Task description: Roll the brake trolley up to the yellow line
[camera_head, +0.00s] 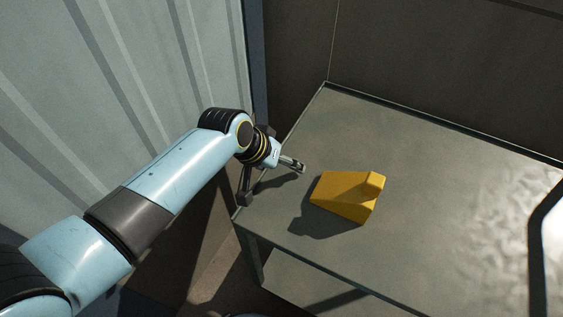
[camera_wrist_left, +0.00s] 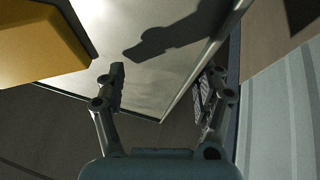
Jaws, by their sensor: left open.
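My left gripper (camera_head: 273,183) is open and empty at the left edge of a grey metal table. In the left wrist view, the two fingers of my left gripper (camera_wrist_left: 165,77) stand wide apart with nothing between them. A yellow wedge-shaped block (camera_head: 345,195) lies on the table to the right of the gripper, apart from it. The yellow block also shows at the upper left of the left wrist view (camera_wrist_left: 38,42). I see no trolley and no yellow line in these views. My right gripper is not in view.
The grey table (camera_head: 440,200) is bare around the block and to its right. A dark wall (camera_head: 430,60) stands behind it. A pale ribbed panel (camera_head: 130,80) rises at the left, close to my left arm. A lower shelf (camera_head: 310,280) shows under the tabletop.

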